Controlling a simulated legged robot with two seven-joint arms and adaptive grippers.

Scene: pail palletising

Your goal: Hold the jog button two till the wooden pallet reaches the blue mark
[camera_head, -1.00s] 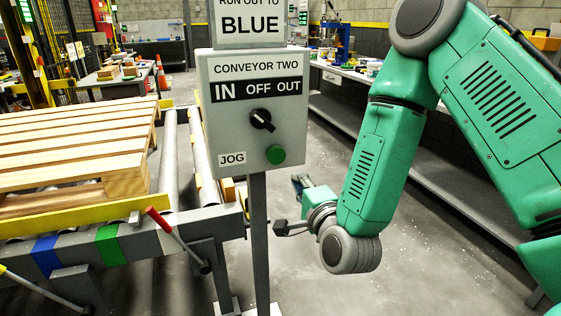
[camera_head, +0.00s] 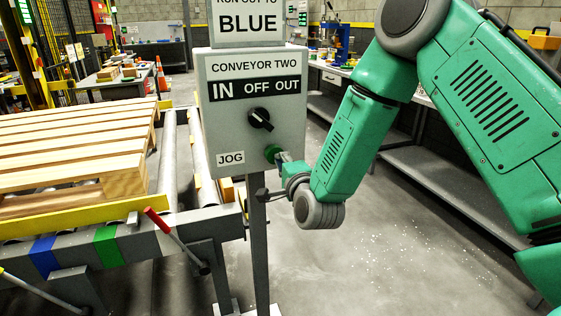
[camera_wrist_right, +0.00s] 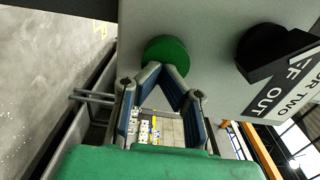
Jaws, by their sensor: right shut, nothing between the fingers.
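The wooden pallet (camera_head: 75,150) lies on the roller conveyor at the left; its near right corner is to the right of the blue mark (camera_head: 44,257) and the green mark (camera_head: 108,246) on the conveyor's side rail. The green jog button (camera_head: 271,153) is low on the grey conveyor two box (camera_head: 228,133). My right gripper (camera_head: 280,158) is shut and empty at the button. In the wrist view its fingertips (camera_wrist_right: 165,74) meet at the lower edge of the button (camera_wrist_right: 166,50); whether it is pressed in, I cannot tell. My left gripper is out of view.
A black selector knob (camera_head: 261,119) sits just above the button. A red-handled lever (camera_head: 158,218) stands out from the conveyor. The box is on a thin post (camera_head: 259,245). A long bench runs along the right wall; the floor between is clear.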

